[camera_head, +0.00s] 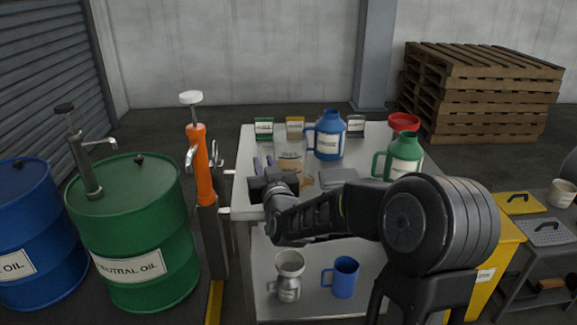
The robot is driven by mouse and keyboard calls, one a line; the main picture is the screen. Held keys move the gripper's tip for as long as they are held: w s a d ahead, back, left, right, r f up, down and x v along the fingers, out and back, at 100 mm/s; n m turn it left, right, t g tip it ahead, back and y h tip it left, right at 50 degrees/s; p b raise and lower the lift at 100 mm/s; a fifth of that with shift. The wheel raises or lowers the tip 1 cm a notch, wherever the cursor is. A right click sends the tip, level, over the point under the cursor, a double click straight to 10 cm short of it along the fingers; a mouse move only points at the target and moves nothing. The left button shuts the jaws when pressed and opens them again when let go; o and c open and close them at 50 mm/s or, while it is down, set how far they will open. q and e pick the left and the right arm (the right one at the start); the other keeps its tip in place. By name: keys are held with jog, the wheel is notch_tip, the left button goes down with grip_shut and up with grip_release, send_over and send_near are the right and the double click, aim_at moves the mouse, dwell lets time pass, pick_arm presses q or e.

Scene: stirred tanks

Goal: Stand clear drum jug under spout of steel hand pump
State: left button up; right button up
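The clear drum jug (291,158), see-through with a pale label, stands on the white table near its left side. The steel hand pump (85,165), grey with a black knob, stands on top of the green drum (135,220); its spout (104,143) points right over the drum lid. My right gripper (264,163) reaches in from the right, just left of the jug. Its two fingers show apart, with no thing clearly between them. My own wrist hides the jug's lower part, and I cannot tell whether the gripper touches it. My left gripper is out of view.
An orange pump (202,170) with a white knob stands left of the table. A blue jug (328,138), a green jug (404,157) and a red funnel (404,122) crowd the tabletop. A blue drum (30,215) is far left. A steel jug (289,275) and blue mug (344,277) stand lower.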

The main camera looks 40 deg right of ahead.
aim_at(260, 152)
jog(key=shift+x, duration=1.05)
jog(key=x, duration=0.5)
jog(key=shift+d+f, duration=0.2)
jog(key=shift+c, duration=0.2)
grip_shut()
jog(key=shift+r, duration=0.1)
dwell(0.8)
